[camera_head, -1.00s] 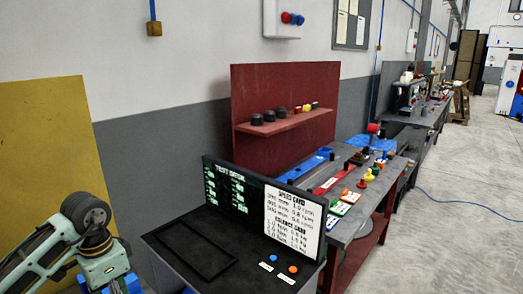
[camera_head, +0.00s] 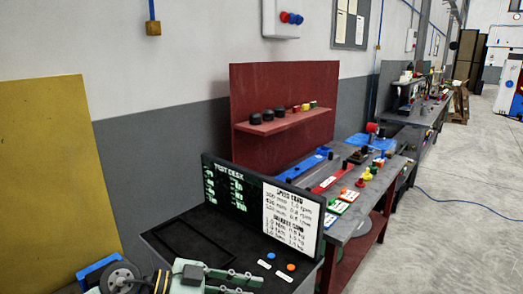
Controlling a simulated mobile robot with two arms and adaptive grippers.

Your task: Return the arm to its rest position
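My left arm (camera_head: 120,277) comes in at the bottom left. Its gripper (camera_head: 235,281) points right, in front of the test desk's near edge. The grey-green finger links show, but the lower part is cut off by the frame edge, so I cannot tell how far apart the fingertips are. I see no object in it. My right gripper is out of view.
The black test desk (camera_head: 165,238) has a sign panel (camera_head: 232,187) with a white card, and a blue and an orange button. Behind it are a red shelf unit (camera_head: 285,90) and a workbench with coloured parts. A yellow panel (camera_head: 50,180) stands left.

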